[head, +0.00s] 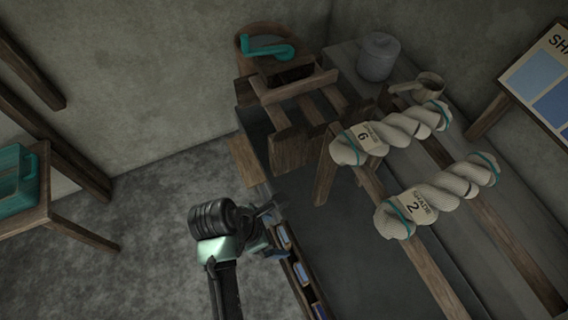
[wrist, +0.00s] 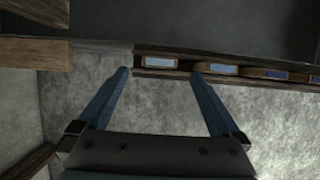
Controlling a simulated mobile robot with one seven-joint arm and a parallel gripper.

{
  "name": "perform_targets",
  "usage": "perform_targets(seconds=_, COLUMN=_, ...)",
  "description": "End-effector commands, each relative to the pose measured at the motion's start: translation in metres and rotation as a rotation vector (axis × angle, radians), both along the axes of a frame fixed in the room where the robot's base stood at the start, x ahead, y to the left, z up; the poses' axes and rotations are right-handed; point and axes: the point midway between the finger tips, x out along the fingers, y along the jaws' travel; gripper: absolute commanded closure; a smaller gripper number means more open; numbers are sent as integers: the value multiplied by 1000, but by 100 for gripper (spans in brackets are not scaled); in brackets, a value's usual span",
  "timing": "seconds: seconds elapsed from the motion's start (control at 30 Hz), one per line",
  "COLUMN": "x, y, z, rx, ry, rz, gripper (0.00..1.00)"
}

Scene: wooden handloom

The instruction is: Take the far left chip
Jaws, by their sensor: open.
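Several chips with blue faces sit in a row in a narrow wooden rack. The far left chip (wrist: 158,61) is the palest, in a wooden frame at the rack's left end in the wrist view. My gripper (wrist: 162,73) is open and empty, its two blue-grey fingers on either side of that chip in the picture; I cannot tell how far off it is. In the head view my gripper (head: 273,231) is beside the rack's upper end and partly hides it. A second chip (wrist: 218,69) is just right of the far left one, near the right fingertip.
The rack (head: 293,268) runs along the loom's side. Yarn skeins marked 6 (head: 369,141) and 2 (head: 410,207) lie across the loom beams. A stool (head: 35,213) with a teal object stands at the left. The grey floor (head: 150,240) left of my arm is clear.

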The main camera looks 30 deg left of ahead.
Motion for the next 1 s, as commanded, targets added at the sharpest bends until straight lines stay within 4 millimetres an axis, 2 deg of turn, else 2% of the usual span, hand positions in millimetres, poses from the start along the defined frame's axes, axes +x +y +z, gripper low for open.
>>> perform_targets(seconds=0.17, x=4, y=-3, z=-11, rx=1, ry=-1, rz=-1, gripper=0)
perform_targets(seconds=0.5, x=19, y=-15, z=-51, rx=2, ry=-1, rz=0, gripper=0)
perform_targets(seconds=0.77, x=21, y=-16, z=-52, rx=4, ry=-3, rz=0, gripper=0)
perform_targets(seconds=1.0, x=20, y=-16, z=-52, rx=3, ry=-2, rz=-1, gripper=41)
